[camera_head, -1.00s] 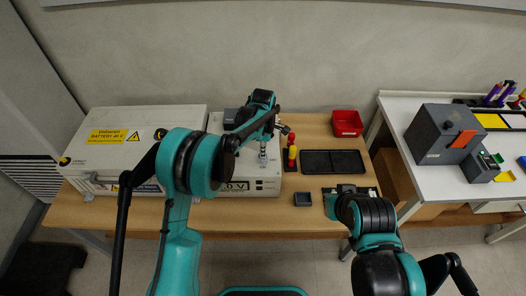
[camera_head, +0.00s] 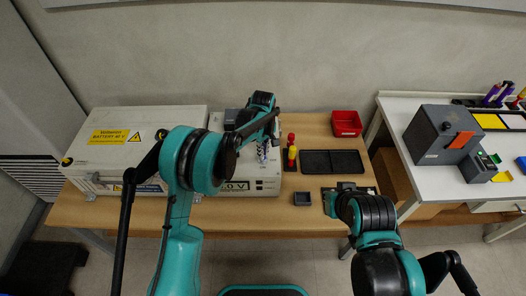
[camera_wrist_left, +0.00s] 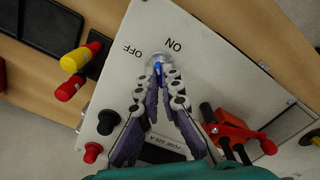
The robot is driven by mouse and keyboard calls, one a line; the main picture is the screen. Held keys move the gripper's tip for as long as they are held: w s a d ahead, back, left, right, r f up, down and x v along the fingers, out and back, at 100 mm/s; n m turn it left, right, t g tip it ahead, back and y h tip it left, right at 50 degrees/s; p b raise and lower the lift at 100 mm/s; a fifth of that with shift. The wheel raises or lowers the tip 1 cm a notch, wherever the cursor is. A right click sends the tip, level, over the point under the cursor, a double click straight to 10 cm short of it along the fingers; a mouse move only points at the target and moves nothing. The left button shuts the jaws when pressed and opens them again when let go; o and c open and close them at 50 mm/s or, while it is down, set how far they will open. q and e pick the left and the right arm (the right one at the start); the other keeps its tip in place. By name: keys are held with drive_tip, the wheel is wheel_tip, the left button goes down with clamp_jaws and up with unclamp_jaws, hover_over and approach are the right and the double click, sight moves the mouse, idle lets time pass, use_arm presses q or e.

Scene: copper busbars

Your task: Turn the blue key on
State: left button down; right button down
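The blue key (camera_wrist_left: 158,67) sits in a round silver switch (camera_wrist_left: 159,58) on the white box's panel (camera_wrist_left: 203,60), between the printed words OFF and ON. My left gripper (camera_wrist_left: 160,74) reaches down to it, with its fingertips close together on either side of the key. The fingers cover part of the key, so I cannot tell exactly which way it points. In the head view my left gripper (camera_head: 265,152) is over the white box (camera_head: 262,187), partly behind its own arm. My right gripper (camera_head: 346,187) is low by the table's front edge; its fingers are not clear.
In the wrist view, a red-handled connector (camera_wrist_left: 235,130) and red and black terminals (camera_wrist_left: 92,152) flank the fingers.

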use_arm(q)
drive_tip(key=m, duration=0.4)
drive_tip(key=shift+m, duration=0.3)
drive_tip(key=shift+m+p, duration=0.3)
drive_tip(key=shift+m, duration=1.6)
drive_tip(key=c, duration=1.7)
unclamp_jaws()
drive_tip(key=shift+r, duration=0.1)
wheel_tip(320, 180, up, 12)
drive_tip(key=shift+f, duration=0.1)
